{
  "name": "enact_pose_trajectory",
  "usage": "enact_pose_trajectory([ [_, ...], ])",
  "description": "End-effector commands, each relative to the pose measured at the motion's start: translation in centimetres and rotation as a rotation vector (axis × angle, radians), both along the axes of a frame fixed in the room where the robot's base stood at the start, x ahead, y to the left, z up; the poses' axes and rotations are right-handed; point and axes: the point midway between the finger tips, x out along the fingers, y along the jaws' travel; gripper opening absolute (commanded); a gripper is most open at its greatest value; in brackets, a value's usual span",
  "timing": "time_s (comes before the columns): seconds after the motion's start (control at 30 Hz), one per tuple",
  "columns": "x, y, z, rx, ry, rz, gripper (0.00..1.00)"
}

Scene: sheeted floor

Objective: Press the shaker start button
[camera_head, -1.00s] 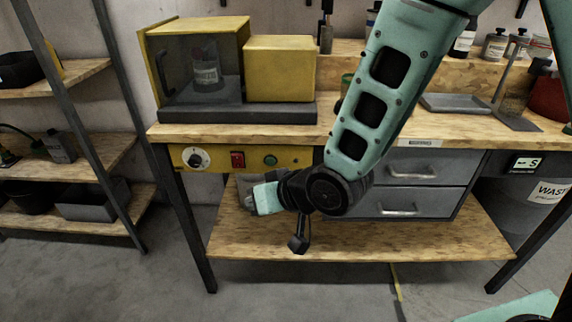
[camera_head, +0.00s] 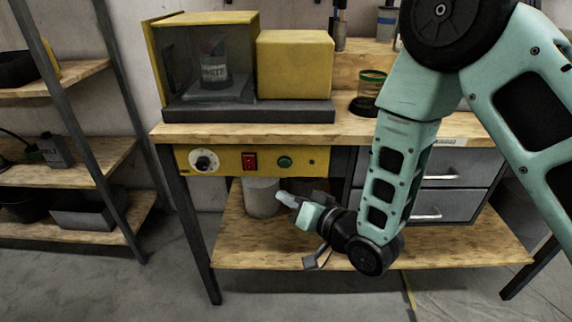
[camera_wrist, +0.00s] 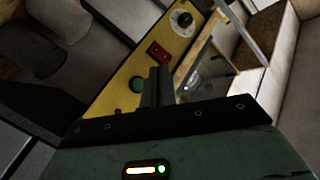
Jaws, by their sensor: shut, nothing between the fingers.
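The shaker (camera_head: 295,65) is a yellow housing with a clear-fronted chamber on the bench, with a labelled bottle (camera_head: 214,68) inside. Its yellow control panel (camera_head: 225,168) runs under the bench front. The panel carries a dial (camera_head: 204,162), a red switch (camera_head: 249,162) and a round green button (camera_head: 284,162). My gripper (camera_head: 283,197) is shut and empty, below the green button in the head view and apart from the panel. In the wrist view my fingers (camera_wrist: 158,82) appear just right of the green button (camera_wrist: 137,84), with the red switch (camera_wrist: 158,52) beyond.
A pale cylindrical container (camera_head: 261,198) stands on the lower shelf (camera_head: 235,245) behind my gripper. Grey drawers (camera_head: 455,165) are to the right, partly behind my arm. A shelf rack (camera_head: 90,165) stands at the left. The floor before the bench is clear.

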Motion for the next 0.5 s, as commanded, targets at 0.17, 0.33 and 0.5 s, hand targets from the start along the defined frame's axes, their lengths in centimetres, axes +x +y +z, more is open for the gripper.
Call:
enact_pose_trajectory([
  [0.17,0.6,0.0,0.1,0.0,-0.001,-0.001,0.0],
  [0.33,2.5,-0.1,0.1,-0.001,-0.002,-0.002,0.0],
  [0.5,5.0,-0.2,0.1,0.0,-0.003,-0.002,0.0],
])
